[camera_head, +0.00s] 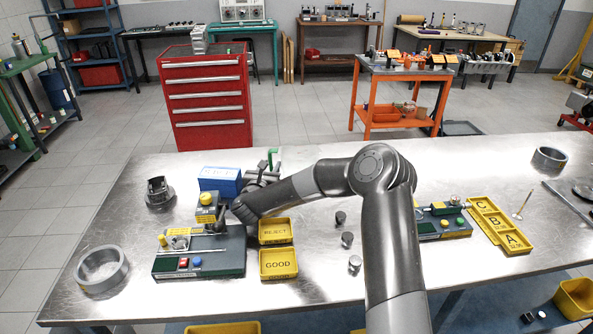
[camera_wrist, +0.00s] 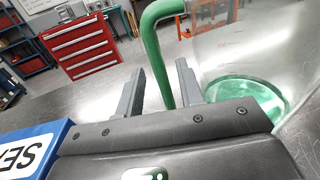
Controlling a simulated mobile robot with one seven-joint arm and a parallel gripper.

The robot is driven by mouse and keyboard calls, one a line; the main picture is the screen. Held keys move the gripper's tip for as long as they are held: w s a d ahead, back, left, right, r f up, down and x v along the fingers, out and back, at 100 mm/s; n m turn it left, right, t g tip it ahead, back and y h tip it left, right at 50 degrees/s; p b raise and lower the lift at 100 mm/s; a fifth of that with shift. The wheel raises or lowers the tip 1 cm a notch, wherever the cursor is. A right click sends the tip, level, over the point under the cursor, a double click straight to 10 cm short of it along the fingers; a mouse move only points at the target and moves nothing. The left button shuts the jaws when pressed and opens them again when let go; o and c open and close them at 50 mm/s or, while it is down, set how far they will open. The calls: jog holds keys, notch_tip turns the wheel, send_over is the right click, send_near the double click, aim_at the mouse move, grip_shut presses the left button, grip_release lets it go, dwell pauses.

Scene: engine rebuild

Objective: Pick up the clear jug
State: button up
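The clear jug (camera_wrist: 245,92) is see-through with a green base and stands at the right of the wrist view, cut off by the frame edge. Its green handle (camera_wrist: 152,45) curves down between the two fingers of my gripper (camera_wrist: 160,68). The fingers are open on either side of the handle, with a small gap to each. In the head view a bit of the green handle (camera_head: 272,155) shows beyond my arm; the jug's body is hard to make out there.
A blue labelled box (camera_head: 220,180) stands close left of my gripper. A metal ring (camera_head: 101,284) sits at the left. A red drawer cabinet (camera_head: 206,100) stands behind the table.

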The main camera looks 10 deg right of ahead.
jog(key=shift+w, duration=0.1)
grip_shut()
dwell(0.3)
